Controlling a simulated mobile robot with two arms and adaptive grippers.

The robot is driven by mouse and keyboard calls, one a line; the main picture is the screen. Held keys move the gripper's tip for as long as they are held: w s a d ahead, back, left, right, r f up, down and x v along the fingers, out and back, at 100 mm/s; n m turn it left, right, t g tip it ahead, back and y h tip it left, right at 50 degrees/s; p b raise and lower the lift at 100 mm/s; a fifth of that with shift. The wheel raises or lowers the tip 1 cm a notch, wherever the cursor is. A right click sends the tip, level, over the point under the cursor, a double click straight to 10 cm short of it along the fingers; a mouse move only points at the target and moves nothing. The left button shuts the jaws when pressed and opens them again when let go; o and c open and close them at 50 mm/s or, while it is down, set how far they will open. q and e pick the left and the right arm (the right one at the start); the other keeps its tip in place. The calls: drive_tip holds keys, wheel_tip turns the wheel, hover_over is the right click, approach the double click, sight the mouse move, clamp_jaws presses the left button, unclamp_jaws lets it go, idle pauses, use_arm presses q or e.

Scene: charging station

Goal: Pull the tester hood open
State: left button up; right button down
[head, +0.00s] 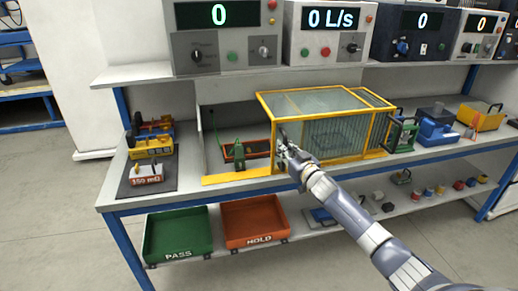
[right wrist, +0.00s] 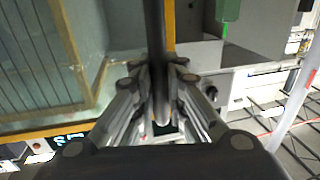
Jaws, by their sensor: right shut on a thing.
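The tester hood (head: 322,102) has a yellow frame and clear panels. It stands at the middle of the bench, and the left bay (head: 212,162) beside it is uncovered. My right gripper (head: 283,143) is at the hood's front left edge. In the right wrist view my right gripper (right wrist: 160,100) is shut on a dark upright handle (right wrist: 154,35) by the yellow frame. The fingers hide part of the handle. A green fixture (head: 239,154) is in the uncovered bay. My left gripper is not in view.
A yellow strip (head: 236,176) edges the bay's front. A weight block (head: 146,174) sits on a dark mat at left. Meters (head: 222,38) line the upper shelf. Green (head: 178,236) and orange (head: 253,221) trays are below. Several tools, including a blue one (head: 437,132), lie at right.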

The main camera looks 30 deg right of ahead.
sight(292, 139)
drive_tip(key=d, duration=0.1)
drive_tip(key=s+d, duration=0.1)
drive_tip(key=d, duration=0.3)
drive_tip(key=shift+s+d+f, duration=0.2)
drive_tip(key=shift+s, duration=0.15)
drive_tip(key=c, duration=1.6)
unclamp_jaws()
drive_tip(key=shift+r, duration=0.1)
drive_tip(key=shift+s, duration=0.15)
drive_tip(key=s+a, duration=0.1)
drive_tip(key=s, duration=1)
drive_tip(key=shift+s, duration=0.4)
